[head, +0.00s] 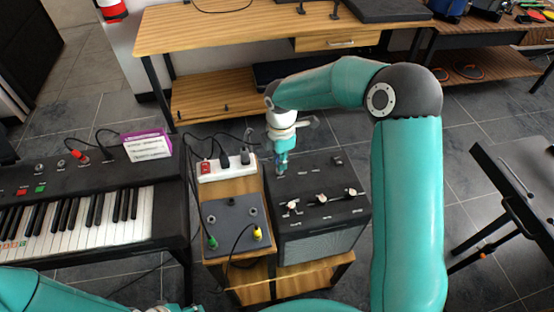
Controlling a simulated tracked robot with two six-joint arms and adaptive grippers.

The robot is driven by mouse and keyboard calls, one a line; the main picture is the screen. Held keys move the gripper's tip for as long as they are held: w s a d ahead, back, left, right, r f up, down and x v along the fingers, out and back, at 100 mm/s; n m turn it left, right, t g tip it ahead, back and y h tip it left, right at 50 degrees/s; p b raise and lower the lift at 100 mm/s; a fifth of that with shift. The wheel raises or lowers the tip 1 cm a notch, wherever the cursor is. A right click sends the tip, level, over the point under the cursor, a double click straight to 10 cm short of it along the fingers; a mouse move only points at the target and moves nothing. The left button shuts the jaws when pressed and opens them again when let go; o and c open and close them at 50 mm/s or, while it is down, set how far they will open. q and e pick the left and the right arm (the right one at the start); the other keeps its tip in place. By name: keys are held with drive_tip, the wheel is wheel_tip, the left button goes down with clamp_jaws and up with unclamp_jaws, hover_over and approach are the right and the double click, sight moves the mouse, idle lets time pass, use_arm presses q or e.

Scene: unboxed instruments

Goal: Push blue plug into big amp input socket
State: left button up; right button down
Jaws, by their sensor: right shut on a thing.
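The big amp (322,238) is the dark box right of centre, with knobs on its sloping top. My right gripper (281,163) points down at the back left of the amp's top. It is shut on the blue plug, which is small and mostly hidden by the fingers. The input socket is not clearly visible under the gripper. I cannot tell whether the plug touches it. My left arm shows only at the bottom left edge, and its gripper is out of the frame.
A smaller grey box (232,218) with green and yellow plugs stands left of the amp. Behind it is a white power strip (228,168) with black cables. A keyboard (80,215) is at the left, with a purple-and-white box (147,146) on it. A wooden desk (230,32) stands behind.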

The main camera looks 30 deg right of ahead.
drive_tip(key=shift+f+b, duration=0.6)
drive_tip(key=shift+f, duration=0.25)
drive_tip(key=c, duration=1)
unclamp_jaws()
drive_tip(key=shift+c, duration=0.2)
drive_tip(key=shift+r, duration=0.1)
